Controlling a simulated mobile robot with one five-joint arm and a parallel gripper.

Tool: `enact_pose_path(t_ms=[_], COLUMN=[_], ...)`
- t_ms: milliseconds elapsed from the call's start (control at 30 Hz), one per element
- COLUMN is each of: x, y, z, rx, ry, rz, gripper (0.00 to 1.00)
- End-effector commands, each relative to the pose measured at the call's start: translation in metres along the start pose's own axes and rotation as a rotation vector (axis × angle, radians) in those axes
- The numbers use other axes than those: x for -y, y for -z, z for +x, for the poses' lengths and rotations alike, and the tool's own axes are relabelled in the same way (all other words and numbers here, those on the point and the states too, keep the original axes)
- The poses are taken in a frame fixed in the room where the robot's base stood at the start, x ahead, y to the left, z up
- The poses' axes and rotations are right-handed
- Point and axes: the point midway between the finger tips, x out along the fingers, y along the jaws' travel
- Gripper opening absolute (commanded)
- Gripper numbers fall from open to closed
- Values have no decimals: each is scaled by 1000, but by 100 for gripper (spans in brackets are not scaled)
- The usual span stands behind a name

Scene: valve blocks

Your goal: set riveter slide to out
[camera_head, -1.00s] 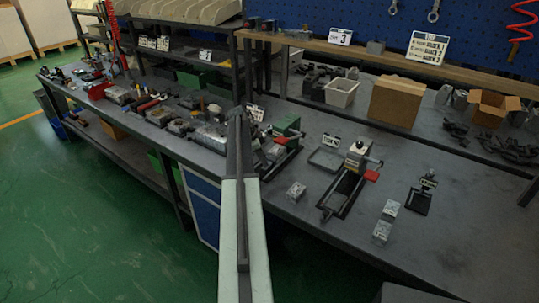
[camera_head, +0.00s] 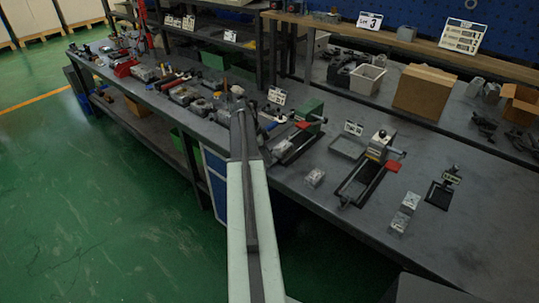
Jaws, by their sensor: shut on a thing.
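Two small bench machines stand on the grey bench (camera_head: 450,245). One is a green machine (camera_head: 309,109) with a red part and a dark rail frame. My gripper (camera_head: 239,106), at the far end of my arm, is over the bench left of the green machine. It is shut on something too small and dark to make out.
Small metal blocks (camera_head: 314,178) and (camera_head: 405,212) lie on the bench near its front. A black fixture (camera_head: 443,188) stands at the right. Several grey fixtures and tools crowd the bench left of my gripper. A cardboard box (camera_head: 425,92) stands behind. Green floor is open at left.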

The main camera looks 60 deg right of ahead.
Motion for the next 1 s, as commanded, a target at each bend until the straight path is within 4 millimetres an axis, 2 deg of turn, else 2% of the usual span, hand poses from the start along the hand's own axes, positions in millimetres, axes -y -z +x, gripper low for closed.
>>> enact_pose_path(t_ms=[100, 133, 200, 567, 667, 1000], x=[-5, -5, -4, -3, -3, -3], y=[-5, -5, -5, -2, -1, 1], z=[0, 0, 0, -3, -13, -74], rx=[11, 12, 11, 7, 7, 8], ry=[-12, -12, -11, -8, -7, -9], rz=[-5, -5, -5, -3, -3, -4], gripper=[0, 29, 44, 44, 44, 44])
